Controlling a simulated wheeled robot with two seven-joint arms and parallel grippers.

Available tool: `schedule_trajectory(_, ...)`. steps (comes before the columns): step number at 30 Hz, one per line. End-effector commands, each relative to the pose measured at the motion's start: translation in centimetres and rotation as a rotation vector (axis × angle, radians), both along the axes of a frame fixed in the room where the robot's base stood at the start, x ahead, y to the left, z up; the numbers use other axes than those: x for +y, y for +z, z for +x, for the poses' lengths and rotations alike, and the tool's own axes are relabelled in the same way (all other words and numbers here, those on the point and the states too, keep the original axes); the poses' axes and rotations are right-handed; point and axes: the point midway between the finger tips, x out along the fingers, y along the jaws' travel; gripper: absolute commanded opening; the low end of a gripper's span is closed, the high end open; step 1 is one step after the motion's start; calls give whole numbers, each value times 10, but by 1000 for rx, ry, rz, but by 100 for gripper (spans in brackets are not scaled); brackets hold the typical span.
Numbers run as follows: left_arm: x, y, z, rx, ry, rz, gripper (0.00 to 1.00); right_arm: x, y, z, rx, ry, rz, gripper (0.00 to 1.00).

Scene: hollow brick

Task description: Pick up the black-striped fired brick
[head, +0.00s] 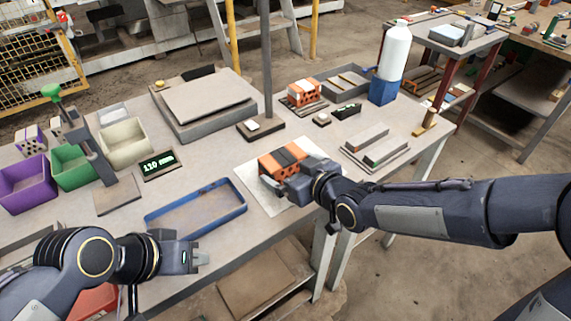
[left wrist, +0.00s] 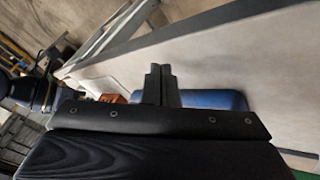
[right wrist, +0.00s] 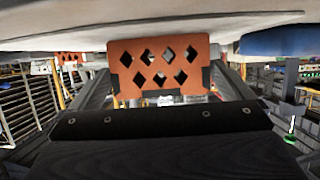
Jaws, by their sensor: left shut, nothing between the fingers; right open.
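The black-striped fired brick (head: 287,155) is orange with a black band and lies on a pale sheet (head: 262,196) near the table's front edge. In the right wrist view its end face (right wrist: 160,67) shows several diamond-shaped holes. My right gripper (head: 279,184) is open at the brick's near end. In the right wrist view its fingers (right wrist: 158,92) stand on either side of the brick; whether they touch it I cannot tell. My left gripper (head: 203,258) is shut and empty in front of the blue tray; its closed fingers (left wrist: 160,84) show in the left wrist view.
An empty blue tray (head: 196,207) lies left of the sheet. Behind the brick stand a post on a dark base (head: 262,132) and another orange brick with a pale band (head: 302,92). A grey rack with bars (head: 375,148) lies to the right. Coloured bins stand at left.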

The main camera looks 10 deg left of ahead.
Motion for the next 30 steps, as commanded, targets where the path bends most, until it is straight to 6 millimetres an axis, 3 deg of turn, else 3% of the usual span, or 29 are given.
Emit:
schedule_trajectory(6, 0, 1, 0, 0, 0, 0, 0, 21, -13, 20, 1, 0, -3, 100)
schedule_trajectory(15, 0, 1, 0, 0, 0, 0, 0, 24, -15, 24, 0, -1, -1, 100)
schedule_trajectory(26, 0, 1, 0, 0, 0, 0, 0, 24, -14, 24, -1, -1, 0, 54)
schedule_trajectory(30, 0, 1, 0, 0, 0, 0, 0, 24, -14, 24, -1, -1, 0, 54)
